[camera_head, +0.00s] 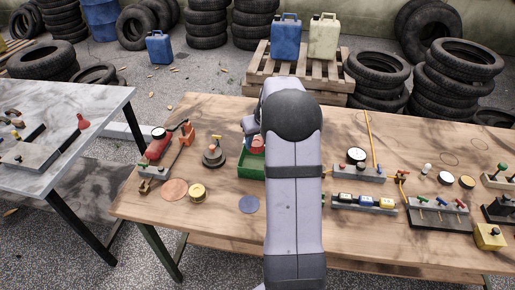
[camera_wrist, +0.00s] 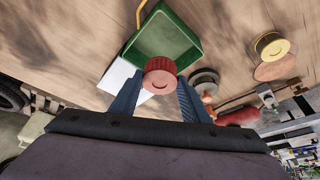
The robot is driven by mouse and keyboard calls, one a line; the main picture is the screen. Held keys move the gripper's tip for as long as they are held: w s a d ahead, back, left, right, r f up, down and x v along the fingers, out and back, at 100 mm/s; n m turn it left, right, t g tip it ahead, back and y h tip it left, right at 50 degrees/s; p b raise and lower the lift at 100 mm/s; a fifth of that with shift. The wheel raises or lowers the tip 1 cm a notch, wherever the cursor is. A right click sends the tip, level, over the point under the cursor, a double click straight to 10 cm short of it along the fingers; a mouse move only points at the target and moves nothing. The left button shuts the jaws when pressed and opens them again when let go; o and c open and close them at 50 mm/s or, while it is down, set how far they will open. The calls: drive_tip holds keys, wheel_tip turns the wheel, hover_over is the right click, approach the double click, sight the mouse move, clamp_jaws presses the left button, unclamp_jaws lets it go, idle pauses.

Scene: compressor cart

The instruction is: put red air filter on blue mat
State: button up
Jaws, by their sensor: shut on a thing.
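The red air filter (camera_wrist: 160,76) is a ribbed red cylinder held between the two fingers of my gripper (camera_wrist: 161,84) in the wrist view. In the head view a bit of the red filter (camera_head: 257,143) shows left of my arm, over the green tray (camera_head: 250,172). The tray also shows in the wrist view (camera_wrist: 165,52), just beyond the filter. I cannot tell how high the filter is above the tray. The blue mat (camera_head: 249,204) is a bare round disc on the wooden table, in front of the tray. It does not show in the wrist view.
A yellow filter (camera_head: 198,192) stands beside a copper round mat (camera_head: 174,190) left of the blue mat.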

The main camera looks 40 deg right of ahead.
drive_tip(key=shift+a, duration=0.1)
drive_tip(key=shift+w+a+r+b, duration=0.15)
drive_tip(key=shift+w+b, duration=0.1)
drive_tip(key=shift+b, duration=0.15)
drive_tip(key=r, duration=0.2)
drive_tip(key=w+a+r+b, duration=0.1)
drive_tip(key=r, duration=0.1)
drive_tip(key=r+b, duration=0.1)
drive_tip(key=shift+w+a+r, duration=0.2)
drive_tip(key=shift+w+r, duration=0.05)
drive_tip(key=shift+r, duration=0.15)
drive_tip(key=s+a+b, duration=0.3)
drive_tip(key=s+a, duration=0.5)
drive_tip(key=s, duration=0.2)
drive_tip(key=s+f, duration=0.1)
drive_tip(key=f, duration=0.2)
drive_tip(key=s+a+f, duration=0.1)
drive_tip(key=f, duration=0.3)
drive_tip(key=s+f, duration=0.2)
drive_tip(key=f, duration=0.2)
drive_tip(key=shift+a+f, duration=0.2)
drive_tip(key=shift+a, duration=0.05)
drive_tip(key=shift+f+b, duration=0.35)
drive_tip(key=shift+f, duration=1.95)
drive_tip(key=shift+f, duration=0.2)
